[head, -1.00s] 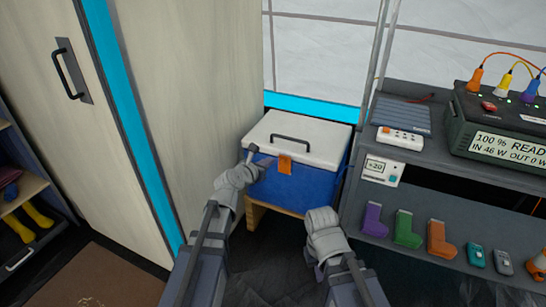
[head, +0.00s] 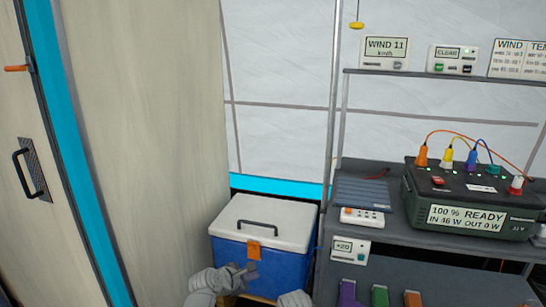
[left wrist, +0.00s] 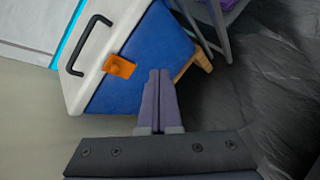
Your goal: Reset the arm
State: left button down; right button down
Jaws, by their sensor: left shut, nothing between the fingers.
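My left gripper (head: 250,268) is at the bottom of the head view, just in front of the blue cooler. In the left wrist view its two purple-grey fingers (left wrist: 159,75) lie together, shut and empty. My right arm shows only as a grey rounded part at the bottom edge of the head view; its fingers are out of sight. The cooler (head: 277,261) has a white lid (head: 265,220), which is closed, with a black handle and an orange latch (head: 253,248). The left fingers appear apart from the cooler.
A tall wooden cabinet (head: 150,130) stands on the left. On the right, a grey shelf unit (head: 385,262) bears a power station (head: 475,205), a power strip (head: 362,217) and a small display (head: 348,251). Weather displays (head: 385,52) stand on the upper shelf. Dark floor (left wrist: 250,95) beside the cooler looks clear.

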pick_arm(q)
jog(key=s+d+f+m+g+y, duration=0.1)
jog(key=s+d+f+m+g, duration=0.2)
jog(key=s+m, duration=0.35)
jog(key=s+d+f+m+g+y, duration=0.1)
jog(key=s+f+m+g, duration=0.3)
jog(key=m, duration=0.4)
jog(key=s+a+m+g+y, duration=0.3)
jog(key=s+m+y, duration=0.2)
jog(key=s+m, duration=0.65)
notch_tip(320, 180, up, 35)
jog(key=p, duration=3.6)
jog(key=shift+w+d+p, duration=0.2)
jog(key=shift+w+p, duration=0.05)
jog(key=shift+p, duration=0.05)
jog(key=shift+f, duration=0.1)
